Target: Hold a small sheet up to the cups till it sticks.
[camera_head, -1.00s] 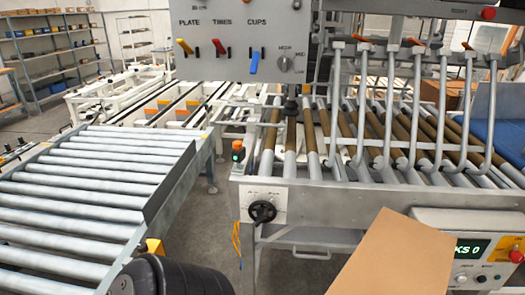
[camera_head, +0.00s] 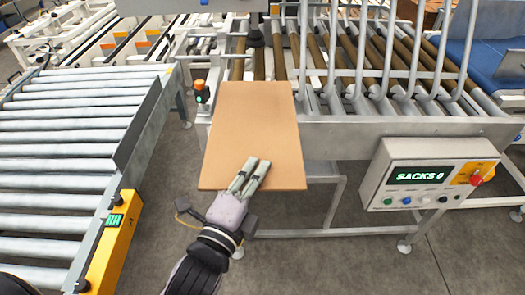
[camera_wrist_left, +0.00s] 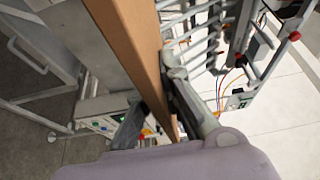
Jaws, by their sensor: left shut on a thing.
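A small flat brown sheet (camera_head: 252,120) is held up in front of the machine's near frame in the head view. In the left wrist view the same sheet (camera_wrist_left: 130,40) shows nearly edge-on between the two fingers of my left gripper (camera_wrist_left: 160,105). A dark cup-like part (camera_head: 255,38) hangs beyond the sheet's far edge, and a gap shows between them in the picture. Other cups cannot be made out. My right gripper is out of view.
A roller conveyor (camera_head: 60,150) lies at the left, with a yellow box (camera_head: 112,245) at its near end. Bent grey bars stand over brown rollers (camera_head: 362,62) behind the sheet. Open floor lies in front.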

